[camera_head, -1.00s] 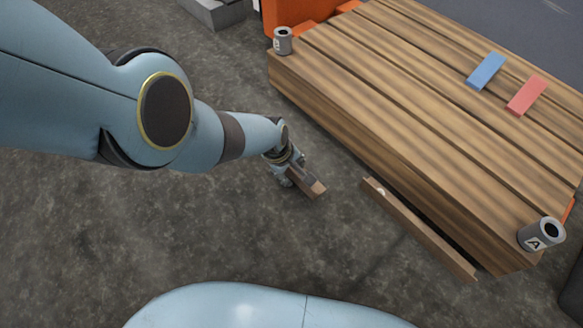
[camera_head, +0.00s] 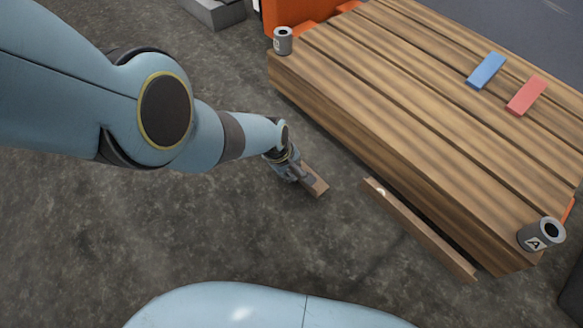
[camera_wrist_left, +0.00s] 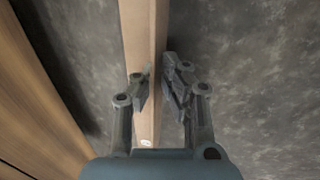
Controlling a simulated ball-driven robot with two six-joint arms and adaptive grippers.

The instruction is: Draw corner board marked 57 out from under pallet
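My right gripper is not in view.
Grey cans stand at the pallet's left corner (camera_head: 283,40) and near corner (camera_head: 541,234). A blue block (camera_head: 487,70) and a red block (camera_head: 526,95) lie on top. Bare floor (camera_head: 200,230) is free in front of and left of the pallet.

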